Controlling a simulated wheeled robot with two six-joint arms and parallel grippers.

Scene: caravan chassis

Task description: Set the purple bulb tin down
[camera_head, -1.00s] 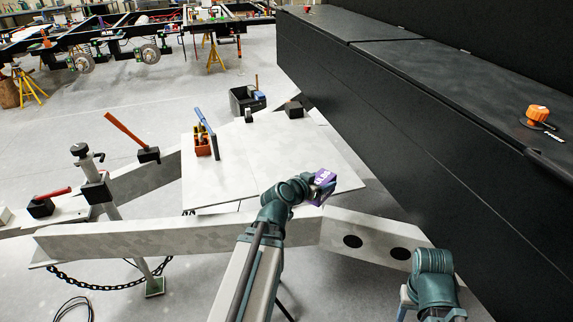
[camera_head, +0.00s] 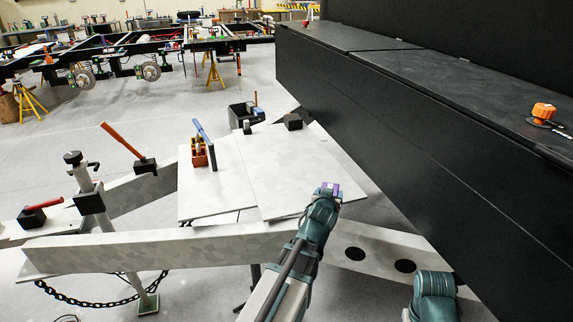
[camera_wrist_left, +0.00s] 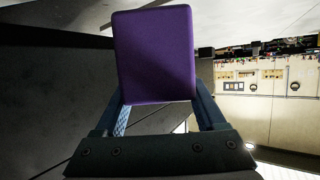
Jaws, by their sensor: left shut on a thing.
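The purple bulb tin (camera_wrist_left: 155,55) fills the upper middle of the left wrist view, between the two fingers of my left gripper (camera_wrist_left: 165,112). My left gripper (camera_head: 329,190) is shut on it. In the head view only a small purple part of the tin (camera_head: 333,186) shows past the wrist, over the right edge of the pale board (camera_head: 285,165). I cannot tell its height above the board. My right arm shows at the lower right of the head view, but its gripper is not in view.
A long black cabinet (camera_head: 420,125) walls off the right. The board's middle is clear.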

